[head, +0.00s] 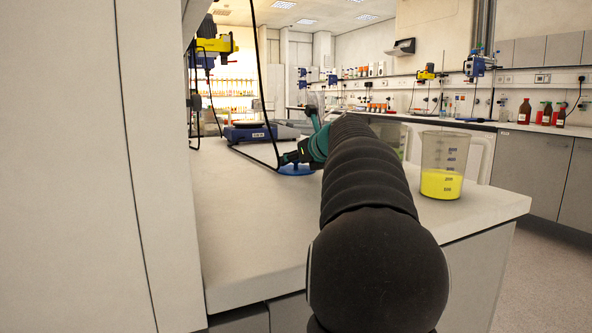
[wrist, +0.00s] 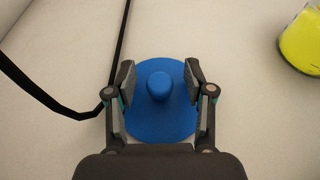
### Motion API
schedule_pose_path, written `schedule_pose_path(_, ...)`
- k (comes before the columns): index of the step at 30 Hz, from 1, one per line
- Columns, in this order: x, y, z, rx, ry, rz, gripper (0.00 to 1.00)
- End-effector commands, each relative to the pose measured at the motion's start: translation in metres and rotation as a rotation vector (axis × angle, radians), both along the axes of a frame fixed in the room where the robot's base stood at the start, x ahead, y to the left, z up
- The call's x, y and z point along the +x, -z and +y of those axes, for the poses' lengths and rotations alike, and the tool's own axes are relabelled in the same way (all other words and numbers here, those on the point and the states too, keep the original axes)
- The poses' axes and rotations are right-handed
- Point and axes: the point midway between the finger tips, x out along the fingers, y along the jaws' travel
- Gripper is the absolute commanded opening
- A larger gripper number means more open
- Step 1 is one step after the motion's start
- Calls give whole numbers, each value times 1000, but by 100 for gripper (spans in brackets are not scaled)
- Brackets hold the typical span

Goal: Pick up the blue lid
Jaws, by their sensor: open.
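The blue lid (wrist: 160,125) is a round disc with a knob (wrist: 160,86) in its middle, lying on the pale bench. My gripper (wrist: 160,78) is open above it in the wrist view, one finger on each side of the knob with gaps between. In the head view the lid (head: 296,169) shows as a blue sliver on the bench, partly hidden by my arm. My gripper (head: 290,159) is low over it there. I cannot tell whether the fingers touch the disc.
A beaker of yellow liquid (head: 441,165) stands to the right, near the bench edge. It also shows in the wrist view (wrist: 304,40). A black cable (wrist: 50,100) runs left of the lid. A blue scale (head: 250,132) stands farther back. The near left bench is clear.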

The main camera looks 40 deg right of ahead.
Motion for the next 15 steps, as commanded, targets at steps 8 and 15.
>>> schedule_pose_path(8, 0, 0, 0, 0, 0, 0, 21)
schedule_pose_path(15, -1, 0, 0, 0, 0, 0, 0)
